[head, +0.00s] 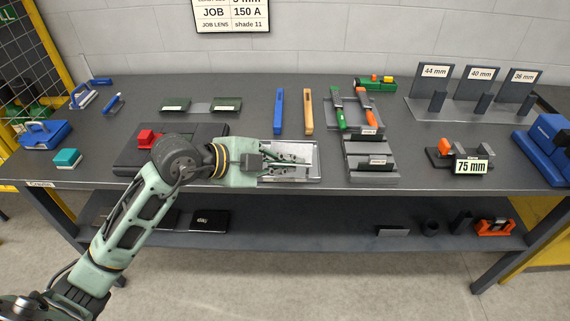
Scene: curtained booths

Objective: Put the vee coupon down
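My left gripper (298,165) reaches in from the left over a shallow silver tray (316,150) near the middle of the grey bench. Its dark fingers point right and hide part of the tray. I cannot tell whether they are apart or closed on something. I cannot make out the vee coupon for sure; it may be hidden at the fingers or among the small grey metal pieces. My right gripper is not in view.
Left of the tray lies a dark board with a red block (146,138). Right of it stands a stepped grey rack (372,178). Behind are a blue bar (278,112), a wooden bar (308,112) and a tool stand. Bare bench (230,90) shows at the back.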

